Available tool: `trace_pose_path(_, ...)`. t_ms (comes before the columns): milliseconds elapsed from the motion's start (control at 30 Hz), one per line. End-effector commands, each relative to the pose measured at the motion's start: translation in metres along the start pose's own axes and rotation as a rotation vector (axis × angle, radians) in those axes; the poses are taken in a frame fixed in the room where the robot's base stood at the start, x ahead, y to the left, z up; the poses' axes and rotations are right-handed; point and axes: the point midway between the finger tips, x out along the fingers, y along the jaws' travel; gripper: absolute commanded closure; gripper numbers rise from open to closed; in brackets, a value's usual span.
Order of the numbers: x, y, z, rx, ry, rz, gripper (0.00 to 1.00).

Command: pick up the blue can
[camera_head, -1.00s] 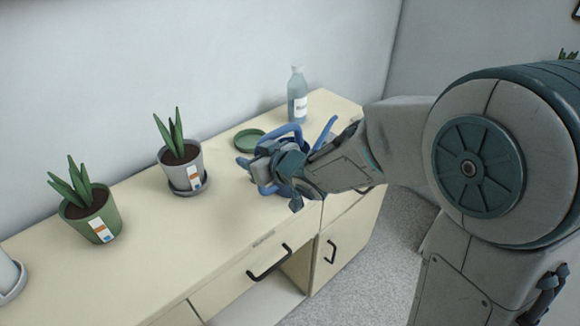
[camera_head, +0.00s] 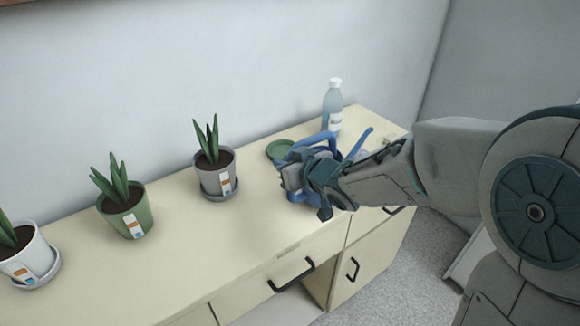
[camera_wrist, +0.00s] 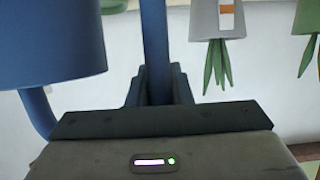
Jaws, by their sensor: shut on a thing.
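The blue can (camera_head: 318,138) is a watering can with a looping handle and a long spout, at the right part of the cabinet top. My gripper (camera_head: 306,172) is at the can and hides most of its body in the head view. In the wrist view, the blue body (camera_wrist: 50,42) fills the upper left. A thin upright blue bar of the can (camera_wrist: 155,45) runs between the fingers of my gripper (camera_wrist: 157,88), which is shut on it. I cannot tell whether the can's base touches the cabinet top.
A clear bottle (camera_head: 333,108) stands behind the can, and a green saucer (camera_head: 279,150) lies left of it. A grey pot (camera_head: 216,180), a green pot (camera_head: 128,215) and a white pot (camera_head: 28,258) hold plants further left. The cabinet front (camera_head: 240,300) has black handles.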

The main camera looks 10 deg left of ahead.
Motion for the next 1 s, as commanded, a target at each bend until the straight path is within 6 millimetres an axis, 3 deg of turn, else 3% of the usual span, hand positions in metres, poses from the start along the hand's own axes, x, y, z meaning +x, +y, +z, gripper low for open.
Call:
trace_pose_path(33, -0.005, 0.000, -0.014, -0.006, 0.007, 0.001, 1.00)
trace_pose_path(133, -0.013, 0.004, -0.028, -0.004, 0.005, 0.004, 1.00)
trace_pose_path(600, -0.075, 0.075, -0.055, -0.004, 0.003, 0.004, 1.00)
trace_pose_path(1000, -0.094, 0.098, -0.062, -0.004, 0.003, 0.001, 1.00)
